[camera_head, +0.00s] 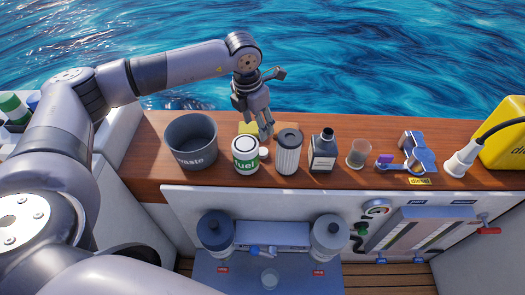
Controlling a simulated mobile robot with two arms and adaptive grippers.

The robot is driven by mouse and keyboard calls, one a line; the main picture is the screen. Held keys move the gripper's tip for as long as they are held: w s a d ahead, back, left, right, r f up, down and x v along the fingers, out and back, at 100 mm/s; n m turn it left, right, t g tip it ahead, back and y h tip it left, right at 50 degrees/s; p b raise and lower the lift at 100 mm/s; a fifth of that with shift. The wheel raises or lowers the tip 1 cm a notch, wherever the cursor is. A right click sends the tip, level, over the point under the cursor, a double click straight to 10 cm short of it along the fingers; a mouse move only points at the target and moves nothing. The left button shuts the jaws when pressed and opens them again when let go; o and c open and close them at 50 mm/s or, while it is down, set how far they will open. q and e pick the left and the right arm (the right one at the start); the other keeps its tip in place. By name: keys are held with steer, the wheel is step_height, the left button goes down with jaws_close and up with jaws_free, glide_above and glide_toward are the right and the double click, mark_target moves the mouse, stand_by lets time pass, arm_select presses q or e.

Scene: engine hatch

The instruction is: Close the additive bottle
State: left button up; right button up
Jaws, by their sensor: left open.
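A dark bottle with a pale label (322,152) stands upright on the wooden counter, right of a grey ribbed cylinder. I take it for the additive bottle; its narrow neck points up, and I cannot tell whether a cap is on it. A small white round piece (263,153) lies between the fuel can and the ribbed cylinder; it may be a cap. My left gripper (263,132) is open and points down just above and behind this white piece, left of the bottle. I see nothing held in it. My right gripper is not in view.
On the counter (150,142) stand a waste bin (191,141), a green-and-white fuel can (245,154), the ribbed cylinder (288,152), a clear cup (357,153) and a yellow container (503,135). Water lies beyond the counter's back edge.

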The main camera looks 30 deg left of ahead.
arm_select(q)
glide_above(262, 151)
steer(key=s, duration=0.1)
step_height(262, 151, down, 7)
steer(key=shift+a+r, duration=0.1)
steer(key=shift+r, duration=0.05)
steer(key=f, duration=0.3)
steer(key=f+p, duration=0.1)
steer(key=f, duration=0.1)
steer(key=shift+w+f, duration=0.35)
steer(key=shift+c, duration=0.2)
steer(key=c, duration=0.8)
